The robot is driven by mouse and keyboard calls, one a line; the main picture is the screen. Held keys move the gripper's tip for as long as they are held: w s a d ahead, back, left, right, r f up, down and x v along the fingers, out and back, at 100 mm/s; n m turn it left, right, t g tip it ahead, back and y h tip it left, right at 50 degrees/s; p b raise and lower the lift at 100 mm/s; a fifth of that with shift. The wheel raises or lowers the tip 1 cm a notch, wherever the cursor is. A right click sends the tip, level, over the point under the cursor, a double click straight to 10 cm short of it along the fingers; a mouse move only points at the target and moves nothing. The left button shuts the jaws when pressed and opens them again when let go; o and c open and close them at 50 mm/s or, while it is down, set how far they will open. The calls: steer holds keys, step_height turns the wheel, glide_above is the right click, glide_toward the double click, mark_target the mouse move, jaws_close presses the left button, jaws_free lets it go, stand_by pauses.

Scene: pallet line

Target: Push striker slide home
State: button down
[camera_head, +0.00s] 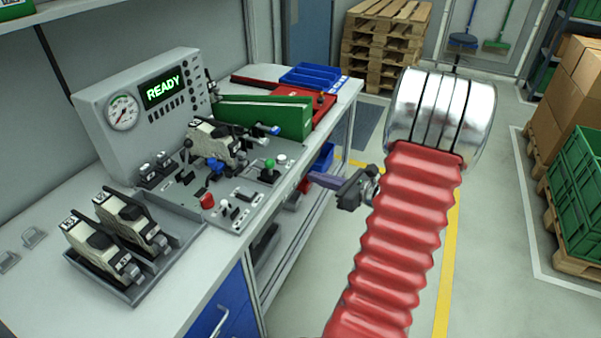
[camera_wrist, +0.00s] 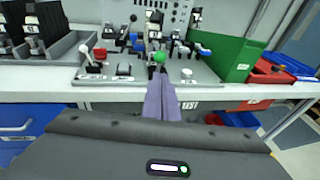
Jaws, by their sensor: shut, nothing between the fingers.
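A light grey fixture plate (camera_head: 232,208) lies on the bench, also in the wrist view (camera_wrist: 207,74). A cream and black latch unit (camera_head: 215,142) is mounted on it, with blue-tipped parts (camera_head: 268,129) at its right. I cannot tell which part is the striker slide. The plate also bears a green-ball lever (camera_head: 269,164), a red knob (camera_head: 207,201) and a white button (camera_head: 281,159). My gripper (camera_head: 312,178) is shut and empty, off the bench's front edge.
A gauge box (camera_head: 142,100) reading READY stands behind the plate. A grey tray (camera_head: 142,293) with two similar latch units (camera_head: 98,245) is at the left. A green bin (camera_head: 290,118), red tray (camera_head: 318,101) and blue tray (camera_head: 309,76) stand at the right.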

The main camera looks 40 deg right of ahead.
mark_target(274, 165)
steer(key=x, duration=1.3)
steer(key=shift+w, duration=0.3)
